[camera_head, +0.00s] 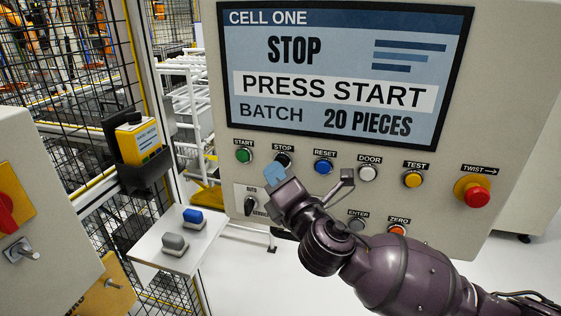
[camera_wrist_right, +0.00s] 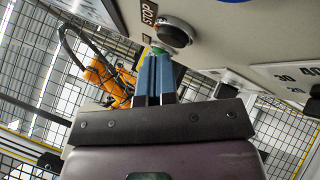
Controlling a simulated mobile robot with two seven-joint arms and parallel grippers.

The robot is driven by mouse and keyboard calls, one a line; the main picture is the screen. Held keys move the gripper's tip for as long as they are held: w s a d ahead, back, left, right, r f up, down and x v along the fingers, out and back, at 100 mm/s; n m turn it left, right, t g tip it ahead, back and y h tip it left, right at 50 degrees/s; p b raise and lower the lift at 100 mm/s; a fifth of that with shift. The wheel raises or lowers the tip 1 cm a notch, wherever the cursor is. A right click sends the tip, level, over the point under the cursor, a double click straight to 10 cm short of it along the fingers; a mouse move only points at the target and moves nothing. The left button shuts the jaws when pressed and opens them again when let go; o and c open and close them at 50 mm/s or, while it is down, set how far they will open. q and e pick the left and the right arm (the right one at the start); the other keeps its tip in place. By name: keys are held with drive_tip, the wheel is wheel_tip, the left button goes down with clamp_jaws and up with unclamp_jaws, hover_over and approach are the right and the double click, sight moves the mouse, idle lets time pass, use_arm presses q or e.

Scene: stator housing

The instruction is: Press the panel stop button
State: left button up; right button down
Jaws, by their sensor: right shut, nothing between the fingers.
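The black stop button (camera_head: 283,159) is on the panel (camera_head: 326,205) under its STOP label, between the green start button (camera_head: 243,156) and the blue reset button (camera_head: 323,166). My right gripper (camera_head: 275,174) has its blue fingers shut and empty, just below and in front of the stop button, covering part of it. In the right wrist view, the stop button (camera_wrist_right: 175,32) shows just beyond and right of the blue fingertips (camera_wrist_right: 155,58). I cannot tell whether they touch. The screen (camera_head: 340,70) reads STOP and PRESS START. My left gripper is out of view.
Other controls include the door button (camera_head: 368,173), the yellow test button (camera_head: 412,179) and the red twist knob (camera_head: 473,191). A small shelf (camera_head: 165,250) with a blue and a grey block stands left. Wire fencing (camera_head: 65,60) is behind it.

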drive_tip(key=shift+s+a, duration=0.15)
drive_tip(key=shift+s, duration=0.35)
drive_tip(key=s, duration=0.2)
drive_tip(key=s+a+p, duration=0.1)
drive_tip(key=s+p, duration=0.1)
drive_tip(key=s, duration=0.1)
drive_tip(key=shift+s+a, duration=0.35)
drive_tip(key=shift+a, duration=0.05)
idle(0.5)
